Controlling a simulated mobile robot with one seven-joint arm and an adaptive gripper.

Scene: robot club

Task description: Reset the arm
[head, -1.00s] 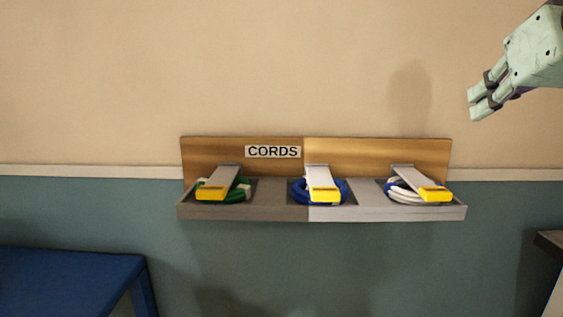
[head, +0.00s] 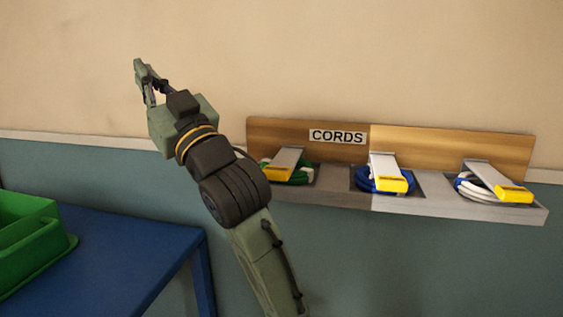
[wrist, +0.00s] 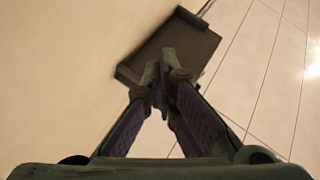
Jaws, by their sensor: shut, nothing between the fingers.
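My gripper (head: 140,68) is at the upper left of the head view, raised in front of the beige wall and pointing up. It is shut and empty. In the wrist view my gripper (wrist: 163,72) shows its two fingers meeting at the tips. My arm rises from the bottom middle of the head view and leans left, covering the left end of the cord shelf.
The cord shelf (head: 345,200) on the wall holds green, blue and white coiled cords under yellow-tipped flaps. A blue table (head: 140,255) with a green bin (head: 35,240) stands at the lower left. A dark box-like thing (wrist: 170,45) shows beyond the fingers in the wrist view.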

